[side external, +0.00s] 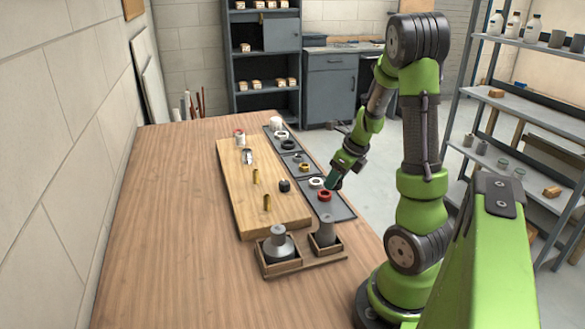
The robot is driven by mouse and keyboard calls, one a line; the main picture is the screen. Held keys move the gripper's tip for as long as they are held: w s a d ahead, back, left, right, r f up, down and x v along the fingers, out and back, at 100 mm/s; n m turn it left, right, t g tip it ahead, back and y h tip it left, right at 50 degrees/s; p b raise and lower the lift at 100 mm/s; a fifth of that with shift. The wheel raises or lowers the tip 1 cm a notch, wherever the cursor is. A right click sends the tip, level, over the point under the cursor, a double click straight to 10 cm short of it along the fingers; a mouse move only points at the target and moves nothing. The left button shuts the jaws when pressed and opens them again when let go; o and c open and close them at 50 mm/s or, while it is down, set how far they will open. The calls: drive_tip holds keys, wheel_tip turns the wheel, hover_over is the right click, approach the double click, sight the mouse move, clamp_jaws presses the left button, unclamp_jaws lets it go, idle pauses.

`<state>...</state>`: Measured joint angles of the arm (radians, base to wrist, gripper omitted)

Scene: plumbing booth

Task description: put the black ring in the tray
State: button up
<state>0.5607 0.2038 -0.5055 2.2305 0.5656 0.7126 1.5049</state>
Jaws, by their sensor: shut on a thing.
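My gripper (331,184) points down over the near part of a dark tray strip (342,212) on the right side of the table. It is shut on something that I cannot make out. Its tip is close to a red ring (324,196) and a white ring (316,182) in the near section; I cannot tell whether it touches either. A dark ring (288,144) lies in the far section. A small black round piece (284,186) sits on the wooden board (240,190); I cannot tell if it is a ring.
Two brass pieces (255,177) and (267,203) stand on the board. The table's left half (170,220) is clear. A shelf rack (530,110) is at right.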

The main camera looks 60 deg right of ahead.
sight(329, 208)
drive_tip(key=shift+d+f, duration=0.1)
drive_tip(key=shift+f, duration=3.85)
drive_tip(key=shift+f, duration=0.15)
drive_tip(key=o, duration=1)
drive_tip(key=shift+w, duration=0.1)
